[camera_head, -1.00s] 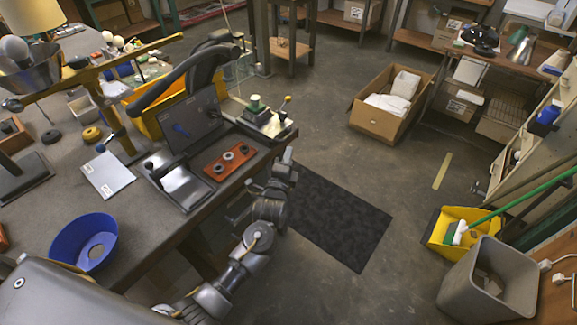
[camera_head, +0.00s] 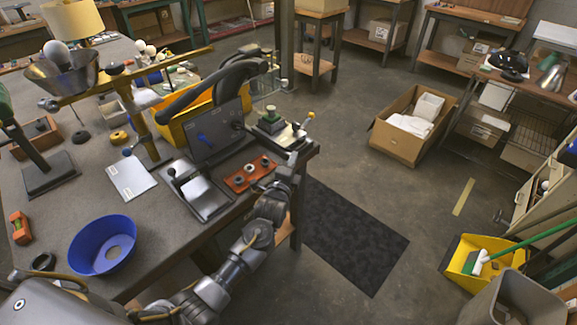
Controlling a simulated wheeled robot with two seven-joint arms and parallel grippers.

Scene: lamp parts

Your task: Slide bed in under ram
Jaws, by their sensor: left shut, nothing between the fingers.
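A dark grey bench press (camera_head: 214,134) with a long curved black arm stands near the table's right edge. A pale metal bed (camera_head: 197,192) with a small black knob lies on a dark base plate in front of the press's upright panel. I cannot tell a separate ram under the black arm. My left gripper (camera_head: 284,178) is shut and empty. It is at the table's right edge, right of the red tray (camera_head: 249,173) with dark rings, apart from the bed. Its fingertips are small and hard to make out. My right gripper is not in view.
A blue bowl (camera_head: 102,245) and a white card (camera_head: 131,177) are on the table (camera_head: 190,250) left of the bed. A green-and-white fixture (camera_head: 280,130) stands at the table corner.

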